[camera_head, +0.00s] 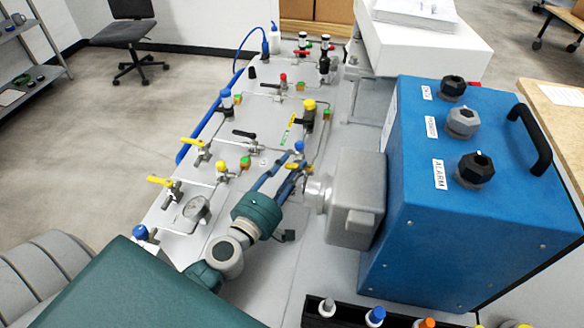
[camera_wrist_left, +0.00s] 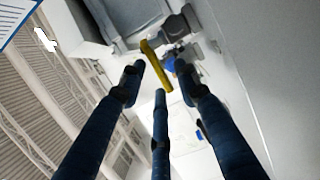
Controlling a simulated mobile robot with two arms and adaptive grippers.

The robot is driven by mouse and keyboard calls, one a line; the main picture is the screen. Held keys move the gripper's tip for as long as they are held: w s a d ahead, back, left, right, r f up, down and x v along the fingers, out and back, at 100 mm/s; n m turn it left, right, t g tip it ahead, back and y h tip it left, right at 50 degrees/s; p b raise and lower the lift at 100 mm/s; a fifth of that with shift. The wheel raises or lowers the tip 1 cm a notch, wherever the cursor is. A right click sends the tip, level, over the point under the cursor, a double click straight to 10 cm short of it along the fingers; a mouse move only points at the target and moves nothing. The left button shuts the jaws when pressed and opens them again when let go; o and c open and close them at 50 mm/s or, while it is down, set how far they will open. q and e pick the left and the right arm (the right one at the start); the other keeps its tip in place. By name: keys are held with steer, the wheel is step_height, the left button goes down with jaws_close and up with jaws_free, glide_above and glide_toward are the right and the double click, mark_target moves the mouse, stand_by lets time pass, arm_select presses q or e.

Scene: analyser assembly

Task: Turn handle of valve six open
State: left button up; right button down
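My left gripper (camera_head: 278,172) reaches up over the panel (camera_head: 262,72) from the lower left in the head view. Its three dark blue fingers are apart in the left wrist view (camera_wrist_left: 160,84). A yellow valve handle (camera_wrist_left: 155,66) shows between the two outer fingertips, its near end close to the tip of the middle finger. I cannot tell whether they touch. A blue round part (camera_wrist_left: 170,65) sits beside the handle. In the head view the fingers partly hide this handle (camera_head: 306,167). No valve number is readable. My right gripper is not in view.
Two yellow lever handles (camera_head: 194,142) (camera_head: 160,181) and a round gauge (camera_head: 195,208) lie left of my gripper. A grey box (camera_head: 352,205) and a blue box (camera_head: 470,225) with knobs stand close on the right. A rack of capped bottles (camera_head: 375,316) is at the bottom.

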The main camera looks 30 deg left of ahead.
arm_select(q)
steer(key=c, duration=0.4)
jaws_close()
steer(key=shift+s+d+r+n+y+p, duration=0.15)
steer(key=shift+s+d+n+y+p, duration=0.05)
steer(key=shift+n+y+p, duration=0.55)
steer(key=shift+s+d+n+y, duration=0.15)
steer(key=shift+n+y, duration=0.1)
steer(key=shift+y, duration=0.4)
steer(key=y, duration=0.1)
steer(key=n+y+p, duration=0.1)
steer(key=shift+s+d+n+g+y, duration=0.15)
steer(key=shift+d+n+g+y, duration=0.15)
steer(key=shift+g+y, duration=0.1)
steer(key=shift+s+d+n+g+y, duration=0.1)
steer(key=shift+n+g+y, duration=0.2)
steer(key=shift+n+y, duration=0.3)
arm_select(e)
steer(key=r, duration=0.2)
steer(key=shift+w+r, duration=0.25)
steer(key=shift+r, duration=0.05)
